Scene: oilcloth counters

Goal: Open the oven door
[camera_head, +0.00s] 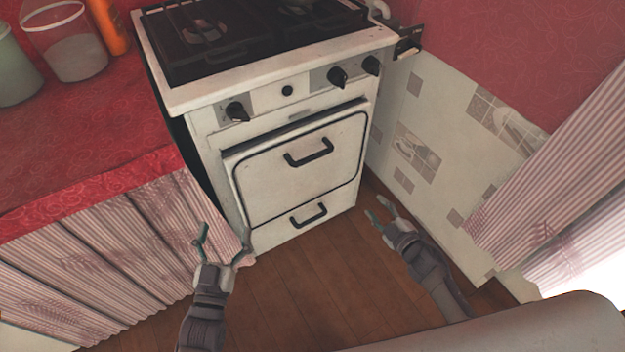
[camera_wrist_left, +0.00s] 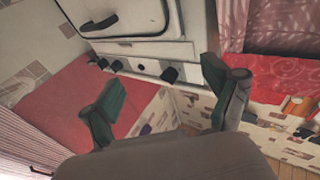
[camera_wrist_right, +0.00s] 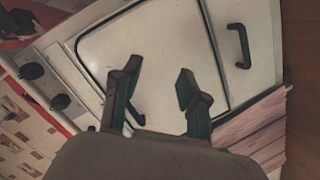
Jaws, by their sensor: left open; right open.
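The white oven door (camera_head: 265,185) is upright on the stove front and looks shut, with a dark gap along its top edge. Its black handle (camera_head: 308,152) is near its top; the handle also shows in the left wrist view (camera_wrist_left: 98,27). In the right wrist view the door (camera_wrist_right: 150,50) fills the middle, its handle partly hidden behind a finger. My left gripper (camera_head: 222,248) is open and empty, low and left of the door. My right gripper (camera_head: 379,210) is open and empty, right of the door and lower than its handle. Neither touches the handle.
A lower panel with a second black handle (camera_head: 308,214) sits under the door. Black knobs (camera_head: 338,77) line the panel above. A red counter (camera_head: 90,150) with striped curtain is left; a tiled wall (camera_head: 430,150) is right. Wooden floor (camera_head: 310,280) lies clear in front.

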